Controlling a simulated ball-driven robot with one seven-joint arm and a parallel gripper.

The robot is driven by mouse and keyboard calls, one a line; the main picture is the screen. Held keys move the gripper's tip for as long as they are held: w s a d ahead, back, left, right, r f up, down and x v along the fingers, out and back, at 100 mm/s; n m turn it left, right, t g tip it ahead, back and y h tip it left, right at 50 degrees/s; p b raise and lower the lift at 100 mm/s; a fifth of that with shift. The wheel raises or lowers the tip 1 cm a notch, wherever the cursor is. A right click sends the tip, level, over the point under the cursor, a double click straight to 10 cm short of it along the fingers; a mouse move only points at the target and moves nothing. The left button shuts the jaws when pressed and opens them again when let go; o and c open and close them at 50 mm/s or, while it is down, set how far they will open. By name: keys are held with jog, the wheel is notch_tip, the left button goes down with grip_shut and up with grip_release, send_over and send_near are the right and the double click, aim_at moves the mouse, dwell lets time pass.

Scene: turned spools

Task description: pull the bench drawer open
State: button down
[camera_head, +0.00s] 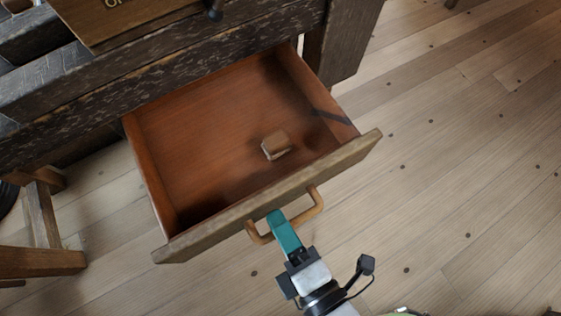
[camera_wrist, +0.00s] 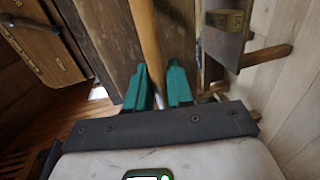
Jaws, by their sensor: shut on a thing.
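The bench drawer (camera_head: 200,145) is pulled well out from the dark wooden bench (camera_head: 230,50) in the head view, with its reddish-brown inside showing. A light wooden bar handle (camera_head: 313,205) is on its front. My gripper (camera_head: 280,222) has teal fingers and is shut on the handle near its middle. In the wrist view the handle (camera_wrist: 147,45) runs between the two teal fingertips (camera_wrist: 160,85). A small brown block (camera_head: 276,144) lies on the drawer floor towards the front.
A wooden box or board (camera_head: 125,22) with part of some lettering sits on the bench top. A wooden stool or leg frame (camera_head: 42,225) stands at the lower left. The plank floor (camera_head: 450,160) to the right is clear.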

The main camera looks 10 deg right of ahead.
jog(key=c, duration=1.2)
grip_release()
jog(key=shift+o, duration=0.2)
jog(key=v, duration=1)
jog(key=shift+s+d, duration=0.2)
jog(key=shift+s, duration=0.15)
